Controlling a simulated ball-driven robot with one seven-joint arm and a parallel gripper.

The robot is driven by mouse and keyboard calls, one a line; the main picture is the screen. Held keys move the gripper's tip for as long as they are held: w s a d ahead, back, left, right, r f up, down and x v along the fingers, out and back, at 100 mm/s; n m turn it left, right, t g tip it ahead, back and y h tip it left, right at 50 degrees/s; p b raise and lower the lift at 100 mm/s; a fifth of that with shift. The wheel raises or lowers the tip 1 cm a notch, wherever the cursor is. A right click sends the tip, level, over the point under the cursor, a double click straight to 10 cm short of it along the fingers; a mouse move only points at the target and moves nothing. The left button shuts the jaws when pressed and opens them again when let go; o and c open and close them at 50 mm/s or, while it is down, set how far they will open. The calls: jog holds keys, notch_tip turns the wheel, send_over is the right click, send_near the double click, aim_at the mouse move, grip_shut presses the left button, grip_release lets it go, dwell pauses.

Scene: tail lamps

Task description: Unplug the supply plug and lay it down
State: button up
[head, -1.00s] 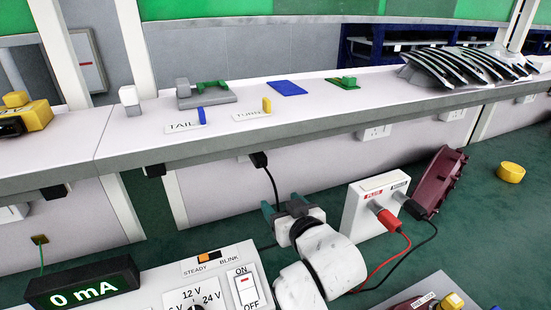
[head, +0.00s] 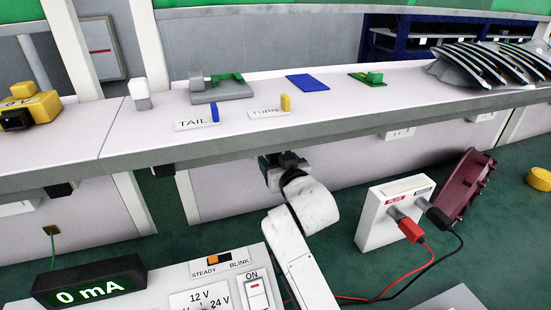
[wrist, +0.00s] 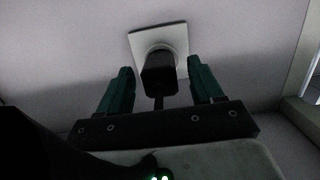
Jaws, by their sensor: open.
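The black supply plug (wrist: 158,76) sits in a pale wall socket plate (wrist: 172,34) in the wrist view, its cord running down from it toward my gripper's palm. My gripper (wrist: 159,68) is open, its two green fingers on either side of the plug with a visible gap on each side. In the head view my gripper (head: 284,158) is up against the bench's front, just below the bench edge. There it hides the plug and its socket.
The bench edge (head: 250,143) overhangs just above my gripper. A white terminal box (head: 385,228) with red and black leads stands to the right. A supply unit (head: 215,290) and a meter reading 0 mA (head: 88,285) are in front. Green floor is free between.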

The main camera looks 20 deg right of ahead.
jog(key=shift+w, duration=0.65)
jog(key=shift+c, duration=0.2)
jog(key=c, duration=1.1)
jog(key=shift+s, duration=0.1)
jog(key=shift+s, duration=0.3)
jog(key=shift+s+p, duration=0.5)
jog(key=shift+s, duration=0.2)
jog(key=shift+s+p, duration=0.3)
jog(key=shift+s, duration=0.05)
jog(key=shift+s, duration=0.2)
